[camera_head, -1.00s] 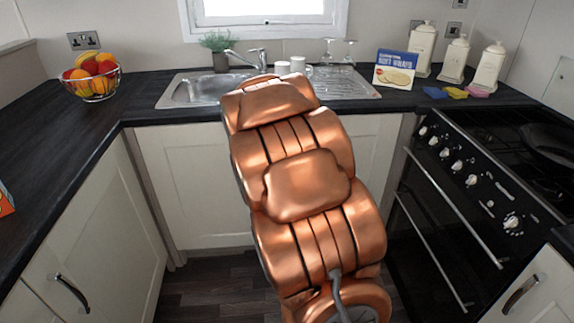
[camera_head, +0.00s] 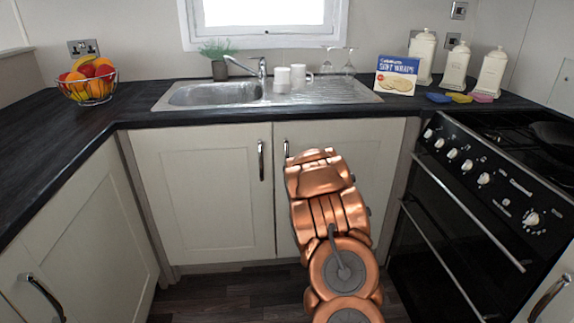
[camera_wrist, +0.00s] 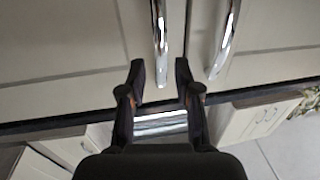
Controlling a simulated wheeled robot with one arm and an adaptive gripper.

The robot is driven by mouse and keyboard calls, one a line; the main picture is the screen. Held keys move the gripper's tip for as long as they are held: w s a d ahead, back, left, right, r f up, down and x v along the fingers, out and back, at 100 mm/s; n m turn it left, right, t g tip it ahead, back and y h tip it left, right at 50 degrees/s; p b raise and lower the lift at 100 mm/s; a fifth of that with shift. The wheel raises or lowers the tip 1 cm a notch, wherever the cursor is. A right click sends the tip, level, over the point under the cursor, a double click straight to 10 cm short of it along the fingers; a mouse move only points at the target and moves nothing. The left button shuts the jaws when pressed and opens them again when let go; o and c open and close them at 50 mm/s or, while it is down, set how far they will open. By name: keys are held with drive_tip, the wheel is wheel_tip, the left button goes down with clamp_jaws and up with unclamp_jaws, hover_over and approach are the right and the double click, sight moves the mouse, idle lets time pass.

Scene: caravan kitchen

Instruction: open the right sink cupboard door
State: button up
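The right sink cupboard door (camera_head: 357,150) is cream, looks shut, and is partly hidden by my copper arm. Its chrome bar handle (camera_head: 286,149) shows at the door's upper left edge, beside my arm. The left sink cupboard door (camera_head: 205,195) is shut, with its own handle (camera_head: 261,160). In the wrist view my gripper (camera_wrist: 160,68) is open, with its dark fingers apart. One handle (camera_wrist: 160,40) lines up between the fingertips; I cannot tell whether it is within their reach. The second handle (camera_wrist: 223,40) is to the right, outside the fingers. My gripper is hidden in the head view.
The dark worktop (camera_head: 140,112) overhangs the doors, with the sink (camera_head: 215,94) above. A black oven (camera_head: 460,200) stands close on the right. A left cupboard with a handle (camera_head: 45,298) flanks the floor space. Dark floor (camera_head: 225,292) is free in front.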

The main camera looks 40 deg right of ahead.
drive_tip(key=shift+x, duration=3.7)
drive_tip(key=shift+c, duration=0.3)
clamp_jaws()
